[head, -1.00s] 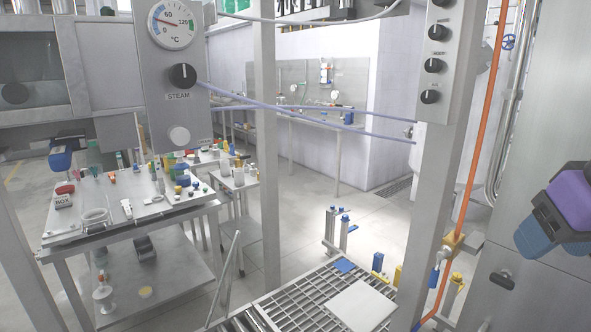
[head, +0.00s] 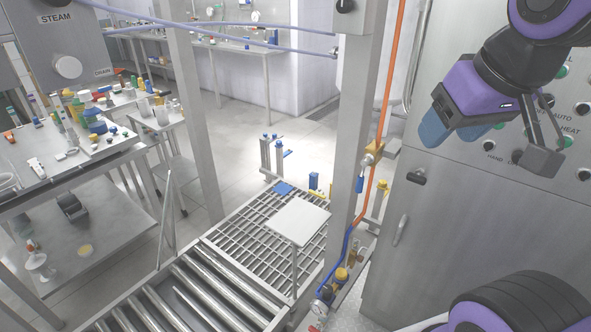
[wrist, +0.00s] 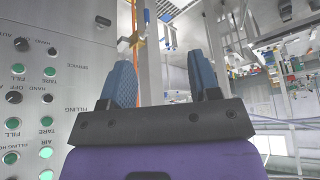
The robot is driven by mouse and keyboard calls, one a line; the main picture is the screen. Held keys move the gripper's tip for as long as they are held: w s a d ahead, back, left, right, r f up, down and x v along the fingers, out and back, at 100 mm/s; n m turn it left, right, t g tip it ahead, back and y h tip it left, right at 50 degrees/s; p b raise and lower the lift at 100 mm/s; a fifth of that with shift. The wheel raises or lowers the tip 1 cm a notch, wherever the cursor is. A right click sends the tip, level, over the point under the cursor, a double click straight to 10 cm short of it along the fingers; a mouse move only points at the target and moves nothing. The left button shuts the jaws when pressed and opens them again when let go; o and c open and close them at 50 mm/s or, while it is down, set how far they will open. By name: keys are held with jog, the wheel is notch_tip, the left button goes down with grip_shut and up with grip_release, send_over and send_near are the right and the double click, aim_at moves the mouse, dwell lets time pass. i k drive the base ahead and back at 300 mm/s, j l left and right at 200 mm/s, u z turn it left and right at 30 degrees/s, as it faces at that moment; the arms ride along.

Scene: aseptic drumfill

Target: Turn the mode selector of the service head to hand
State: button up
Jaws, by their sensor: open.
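A grey control panel (head: 400,240) stands at the right in the head view, with knobs and green buttons partly hidden behind my arm. In the wrist view the panel (wrist: 70,30) fills the left side. It carries a black knob (wrist: 20,44) and a lower black knob (wrist: 14,97), with HAND lettering beside them. SERVICE and FILLING labels also show. I cannot tell which knob belongs to the service head or read its pointer. My gripper (head: 455,133) is in front of the panel, apart from the knobs. Its blue fingers (wrist: 160,65) are open and empty.
A steel post (head: 350,130) with an orange hose (head: 390,80) stands left of the panel. A roller conveyor (head: 190,295) and a grating (head: 250,222) lie lower left. A cluttered bench (head: 75,160) is at far left. A panel handle (head: 400,229) sticks out.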

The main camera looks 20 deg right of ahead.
aim_at(516, 156)
jog(key=z, duration=1.6)
